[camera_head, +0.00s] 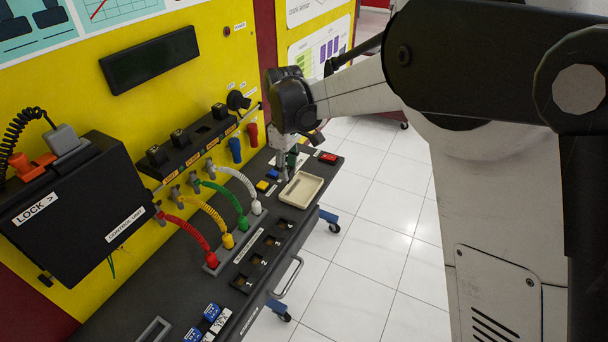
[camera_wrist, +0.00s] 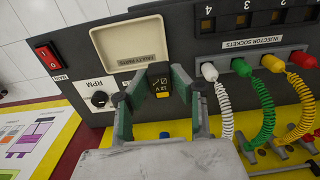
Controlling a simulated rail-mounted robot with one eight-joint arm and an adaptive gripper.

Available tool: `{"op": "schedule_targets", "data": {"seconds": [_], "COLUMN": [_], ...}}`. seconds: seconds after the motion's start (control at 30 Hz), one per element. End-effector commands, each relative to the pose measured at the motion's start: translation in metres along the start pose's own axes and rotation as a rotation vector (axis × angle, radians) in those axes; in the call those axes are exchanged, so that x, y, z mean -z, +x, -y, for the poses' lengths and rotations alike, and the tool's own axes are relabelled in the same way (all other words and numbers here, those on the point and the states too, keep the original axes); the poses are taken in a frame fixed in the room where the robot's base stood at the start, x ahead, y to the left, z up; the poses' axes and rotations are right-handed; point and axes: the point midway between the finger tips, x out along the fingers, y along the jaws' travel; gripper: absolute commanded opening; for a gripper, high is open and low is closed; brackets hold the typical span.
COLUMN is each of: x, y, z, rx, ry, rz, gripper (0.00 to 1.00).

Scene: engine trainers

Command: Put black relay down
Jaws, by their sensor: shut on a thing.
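My gripper (camera_wrist: 160,104) has green-lined fingers and is shut on the black relay (camera_wrist: 159,80), which carries a 12 V mark and a yellow patch. In the wrist view the relay shows in front of the near edge of the cream faulty parts tray (camera_wrist: 112,44). In the head view my gripper (camera_head: 287,163) points down beside the left edge of the tray (camera_head: 317,192), above the bench. The relay cannot be made out there. The tray looks empty in the wrist view.
The injector sockets (camera_wrist: 255,43) with white, green, yellow and red coiled hoses lie beside the tray. A red switch (camera_wrist: 48,56) and an RPM knob (camera_wrist: 99,99) are on its other side. A black control unit (camera_head: 75,205) stands at the left in the head view.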

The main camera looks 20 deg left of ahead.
Motion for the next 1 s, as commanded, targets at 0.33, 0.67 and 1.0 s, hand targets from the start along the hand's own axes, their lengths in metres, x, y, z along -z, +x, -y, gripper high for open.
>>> {"op": "schedule_targets", "data": {"seconds": [0.33, 0.67, 1.0], "x": [-0.014, -0.014, -0.015], "y": [0.030, 0.058, 0.072], "z": [-0.049, -0.052, -0.051], "rx": [0.000, 0.000, 0.000], "ry": [0.002, 0.001, 0.001], "rz": [0.000, 0.000, 0.000], "gripper": [0.02, 0.02, 0.02]}}
